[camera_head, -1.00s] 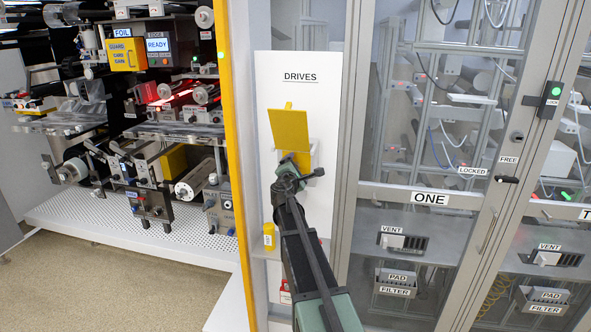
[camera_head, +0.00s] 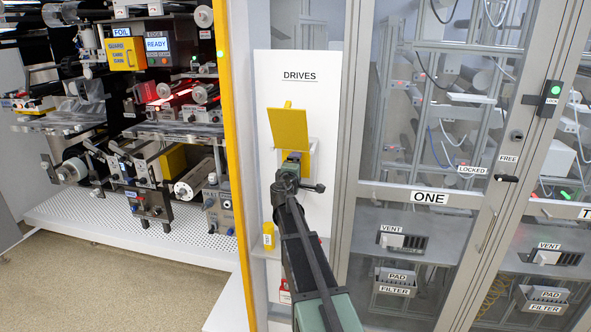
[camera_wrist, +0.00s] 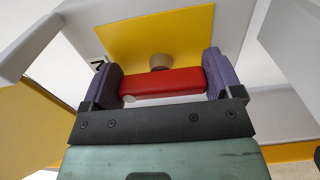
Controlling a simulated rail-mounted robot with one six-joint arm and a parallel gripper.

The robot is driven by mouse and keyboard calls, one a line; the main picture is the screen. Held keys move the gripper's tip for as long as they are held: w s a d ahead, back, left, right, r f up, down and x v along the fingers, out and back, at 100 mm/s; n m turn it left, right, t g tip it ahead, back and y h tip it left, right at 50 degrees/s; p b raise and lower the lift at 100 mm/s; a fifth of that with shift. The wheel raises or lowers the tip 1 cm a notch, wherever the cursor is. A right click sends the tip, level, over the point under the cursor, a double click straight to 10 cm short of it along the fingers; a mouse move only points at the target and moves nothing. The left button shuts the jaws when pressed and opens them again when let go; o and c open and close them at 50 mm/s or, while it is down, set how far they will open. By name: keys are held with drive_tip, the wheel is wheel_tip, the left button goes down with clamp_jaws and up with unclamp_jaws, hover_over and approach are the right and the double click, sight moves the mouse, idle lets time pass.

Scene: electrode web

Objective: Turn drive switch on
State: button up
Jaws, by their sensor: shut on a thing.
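The drive switch is on the white panel labelled DRIVES (camera_head: 300,76). A yellow plate (camera_head: 287,130) stands out from that panel, above my gripper, and also fills the top of the wrist view (camera_wrist: 150,32). In the wrist view a red bar-shaped handle (camera_wrist: 165,84) lies across between my gripper's two purple fingers, in front of a round knob-like stub (camera_wrist: 160,61). My gripper (camera_head: 289,160) is shut on the red handle, one finger at each end. In the head view my gripper hides the handle.
A yellow post (camera_head: 240,150) stands left of the panel. The glass-doored cabinet labelled ONE (camera_head: 429,198) is close on the right. A small yellow container (camera_head: 268,236) stands below the panel, left of my arm. The foil machine (camera_head: 150,120) is further left.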

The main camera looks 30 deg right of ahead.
idle(0.3)
drive_tip(key=o, duration=0.7)
drive_tip(key=shift+o, duration=0.2)
drive_tip(key=v, duration=1.1)
